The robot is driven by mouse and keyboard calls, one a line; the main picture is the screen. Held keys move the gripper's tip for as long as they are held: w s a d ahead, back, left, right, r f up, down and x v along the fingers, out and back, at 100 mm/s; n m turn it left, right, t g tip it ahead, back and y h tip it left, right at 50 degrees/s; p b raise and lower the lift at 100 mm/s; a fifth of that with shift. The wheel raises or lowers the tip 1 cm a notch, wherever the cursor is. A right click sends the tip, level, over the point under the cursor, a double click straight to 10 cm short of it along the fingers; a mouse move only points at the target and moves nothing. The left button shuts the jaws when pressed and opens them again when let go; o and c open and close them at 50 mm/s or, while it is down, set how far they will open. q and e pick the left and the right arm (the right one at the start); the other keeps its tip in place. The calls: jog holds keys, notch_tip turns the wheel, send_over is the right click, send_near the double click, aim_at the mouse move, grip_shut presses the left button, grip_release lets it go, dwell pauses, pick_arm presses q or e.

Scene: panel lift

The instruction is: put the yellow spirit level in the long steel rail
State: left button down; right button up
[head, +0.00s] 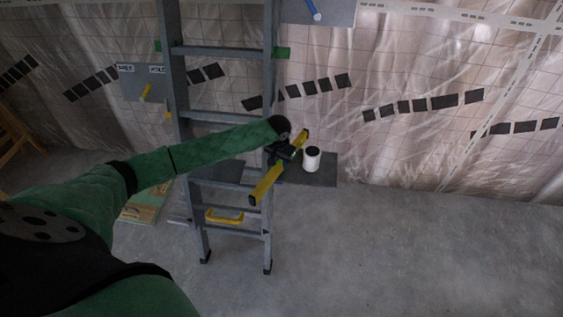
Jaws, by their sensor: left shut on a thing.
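The yellow spirit level (265,185) is a long bar held at a slant in front of the stepladder, its upper end to the right. My left gripper (284,153) is shut on it near its upper part, and the dark fingers hide a stretch of the bar. The level is in the air, beside a white pot. I cannot tell for certain which thing is the long steel rail. My right gripper is not in view.
A grey stepladder (223,117) stands centre left. The white pot (311,160) with a dark top stands on a dark shelf (323,178). A yellow handle-like thing (224,217) is low on the ladder. Plastic sheeting covers the wall. The floor (420,260) at right is clear.

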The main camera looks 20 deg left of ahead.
pick_arm(q)
jog(key=shift+f, duration=0.1)
jog(key=c, duration=1.3)
grip_release()
